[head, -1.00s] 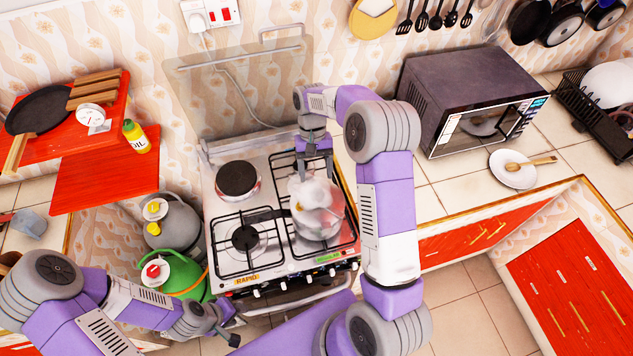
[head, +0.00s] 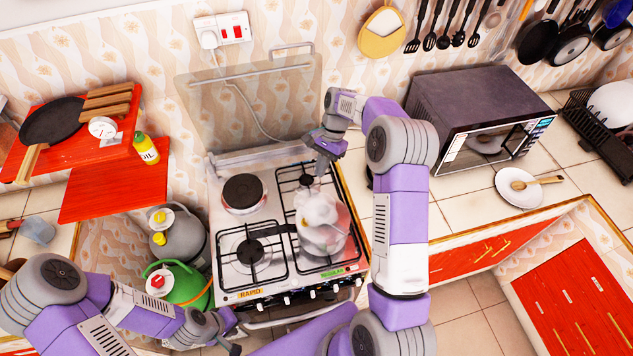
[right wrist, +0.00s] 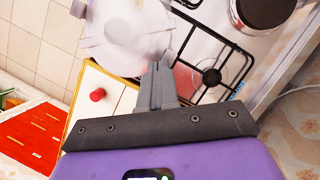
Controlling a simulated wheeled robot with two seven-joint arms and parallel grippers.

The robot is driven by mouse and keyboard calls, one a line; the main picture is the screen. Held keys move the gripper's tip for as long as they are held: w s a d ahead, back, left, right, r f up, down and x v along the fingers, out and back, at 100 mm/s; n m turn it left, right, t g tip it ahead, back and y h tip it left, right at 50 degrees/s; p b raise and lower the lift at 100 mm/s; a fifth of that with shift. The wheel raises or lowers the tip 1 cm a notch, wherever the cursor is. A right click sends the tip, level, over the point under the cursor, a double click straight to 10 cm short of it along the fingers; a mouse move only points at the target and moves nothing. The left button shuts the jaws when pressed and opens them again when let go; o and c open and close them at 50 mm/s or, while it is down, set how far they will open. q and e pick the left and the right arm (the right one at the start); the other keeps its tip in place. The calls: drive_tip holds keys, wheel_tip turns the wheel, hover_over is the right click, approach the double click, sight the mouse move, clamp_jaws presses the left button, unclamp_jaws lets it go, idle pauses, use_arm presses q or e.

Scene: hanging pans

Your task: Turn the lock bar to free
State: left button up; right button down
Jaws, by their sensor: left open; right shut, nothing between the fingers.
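A pale, shiny pot (head: 322,222) stands on the front right burner of the stove (head: 240,275), its outline blurred by whitish haze. A dark handle (head: 278,230) sticks out on its left side. I cannot make out the lock bar clearly. The pot's lid side also shows in the right wrist view (right wrist: 128,28), with pale lugs at its rim. My right gripper (head: 320,170) is shut and empty, tilted, just behind and above the pot; its closed fingers (right wrist: 156,80) appear close to the pot, contact unclear. My left gripper (head: 232,343) is open and empty at the lower left, below the stove front.
A microwave (head: 475,115) stands on the counter right of the stove, with a plate and wooden spoon (head: 525,185) beside it. A glass stove lid (head: 255,100) stands upright behind. Gas bottles (head: 185,283) stand left of the stove. A red knob (right wrist: 97,95) shows in the right wrist view.

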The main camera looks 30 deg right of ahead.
sight(308, 204)
drive_tip(key=b+x, duration=0.8)
drive_tip(key=x, duration=0.1)
drive_tip(key=shift+s+a+f, duration=0.1)
drive_tip(key=shift+a+f, duration=0.05)
drive_tip(key=shift+f, duration=0.2)
drive_tip(key=shift+s+a+r+n+p, duration=0.15)
drive_tip(key=shift+a+n+p, duration=0.2)
drive_tip(key=shift+a+n, duration=0.25)
drive_tip(key=shift+a+n+g, duration=0.3)
drive_tip(key=shift+n, duration=0.1)
drive_tip(key=shift+d, duration=0.1)
drive_tip(key=p+v, duration=0.8)
drive_tip(key=v, duration=0.1)
drive_tip(key=shift+r, duration=0.4)
